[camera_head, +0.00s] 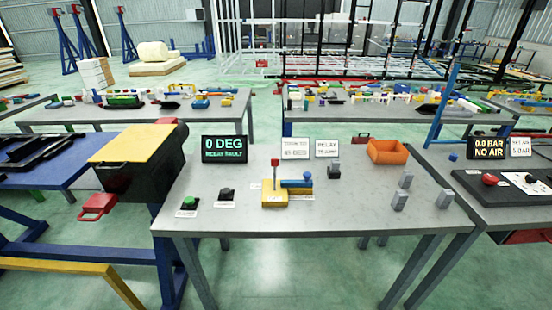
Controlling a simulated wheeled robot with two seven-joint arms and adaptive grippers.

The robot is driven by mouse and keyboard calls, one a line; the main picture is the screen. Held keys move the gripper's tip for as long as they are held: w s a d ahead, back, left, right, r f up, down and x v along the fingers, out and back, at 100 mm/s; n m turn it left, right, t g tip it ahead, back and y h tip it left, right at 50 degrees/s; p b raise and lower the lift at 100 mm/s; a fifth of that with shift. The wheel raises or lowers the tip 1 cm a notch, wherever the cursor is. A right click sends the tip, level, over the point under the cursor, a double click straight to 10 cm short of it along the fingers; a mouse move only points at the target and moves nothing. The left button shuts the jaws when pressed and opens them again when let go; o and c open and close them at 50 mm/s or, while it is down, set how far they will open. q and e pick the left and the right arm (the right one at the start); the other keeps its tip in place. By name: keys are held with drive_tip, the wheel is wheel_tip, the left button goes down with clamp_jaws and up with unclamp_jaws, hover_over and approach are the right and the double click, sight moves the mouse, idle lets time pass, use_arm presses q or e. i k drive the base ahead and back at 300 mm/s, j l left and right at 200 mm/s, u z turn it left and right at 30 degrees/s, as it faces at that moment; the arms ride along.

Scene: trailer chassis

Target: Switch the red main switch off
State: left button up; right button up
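I cannot tell for sure which part is the red main switch. On the grey table (330,218) in front of me, a yellow block (274,197) carries an upright post with a red top (275,162) and a blue cylinder (296,183) to its right. To its left are a green button (189,202) on a dark base and a small black control (227,193), each with a white label in front. A red round knob (489,179) sits on a black panel on the right-hand table. Neither of my grippers is in view.
A display (225,149) reads "0 DEG RELAY FAULT". An orange bin (387,151) and several grey blocks (399,200) stand on the table's right side. The table's front middle is clear.

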sight(274, 161)
drive_tip(key=j+z, duration=0.3)
drive_tip(key=j, duration=0.4)
drive_tip(key=j+z, duration=0.3)
drive_tip(key=j, duration=0.4)
drive_tip(key=i, duration=0.05)
